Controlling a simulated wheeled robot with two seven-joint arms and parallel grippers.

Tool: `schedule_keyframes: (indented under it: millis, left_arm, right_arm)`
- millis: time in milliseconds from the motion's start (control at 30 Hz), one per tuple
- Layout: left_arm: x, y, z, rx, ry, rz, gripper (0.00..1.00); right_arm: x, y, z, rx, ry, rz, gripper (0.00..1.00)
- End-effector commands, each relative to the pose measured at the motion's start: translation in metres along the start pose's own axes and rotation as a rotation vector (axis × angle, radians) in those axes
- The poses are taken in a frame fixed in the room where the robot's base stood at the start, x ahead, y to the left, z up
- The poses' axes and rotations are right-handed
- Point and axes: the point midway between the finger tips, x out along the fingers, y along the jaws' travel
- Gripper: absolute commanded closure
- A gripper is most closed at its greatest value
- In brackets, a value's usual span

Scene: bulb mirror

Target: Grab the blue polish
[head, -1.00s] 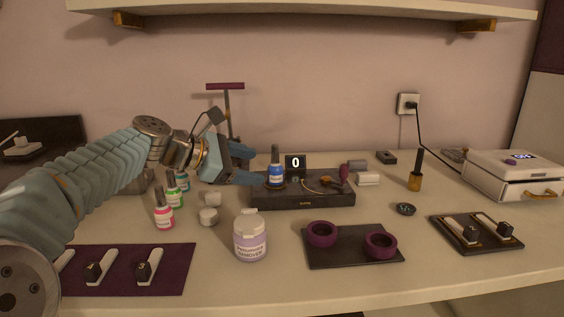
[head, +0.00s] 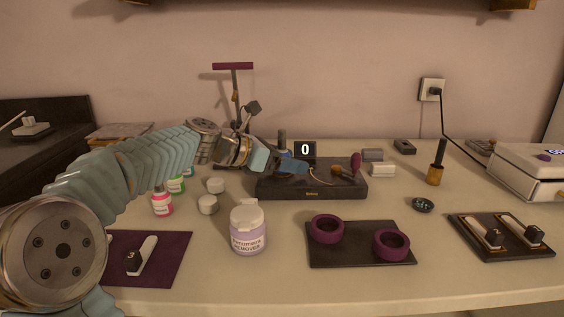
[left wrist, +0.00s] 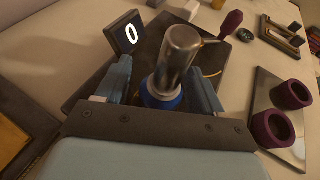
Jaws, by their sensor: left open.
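The blue polish is a blue bottle with a tall grey metallic cap. In the left wrist view the blue polish (left wrist: 174,68) stands between the two open fingers of my left gripper (left wrist: 160,85), with a finger on each side. In the head view my left gripper (head: 290,164) reaches the bottle from the left and hides most of it; the dark cap of the polish (head: 282,138) shows above. The bottle stands on the dark station (head: 318,190) with a display reading 0 (head: 305,150). I cannot tell whether a finger touches it. My right gripper is not in view.
A remover jar (head: 247,232) stands in front of the station. Pink (head: 161,203) and green (head: 176,185) bottles stand left. A tray with purple rings (head: 360,256), a gold-based bottle (head: 437,165) and a white case (head: 530,175) are right.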

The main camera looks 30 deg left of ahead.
Motion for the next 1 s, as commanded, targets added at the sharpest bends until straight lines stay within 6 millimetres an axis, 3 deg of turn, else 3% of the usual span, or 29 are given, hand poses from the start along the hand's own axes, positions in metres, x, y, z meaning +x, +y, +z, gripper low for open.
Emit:
schedule_keyframes:
  millis: [67,400,767,1000]
  left_arm:
    - [0.000,0.000,0.000,0.000,0.000,0.000,0.36]
    - [0.000,0.000,0.000,0.001,0.000,0.000,0.88]
    - [-0.003,0.000,0.007,0.003,-0.001,0.000,0.89]
    - [-0.020,0.000,0.048,0.005,-0.003,0.000,0.89]
  right_arm:
    - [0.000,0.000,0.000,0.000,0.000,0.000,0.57]
    - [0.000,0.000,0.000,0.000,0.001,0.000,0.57]
    - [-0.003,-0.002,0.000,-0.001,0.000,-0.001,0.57]
    - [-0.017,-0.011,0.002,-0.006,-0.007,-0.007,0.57]
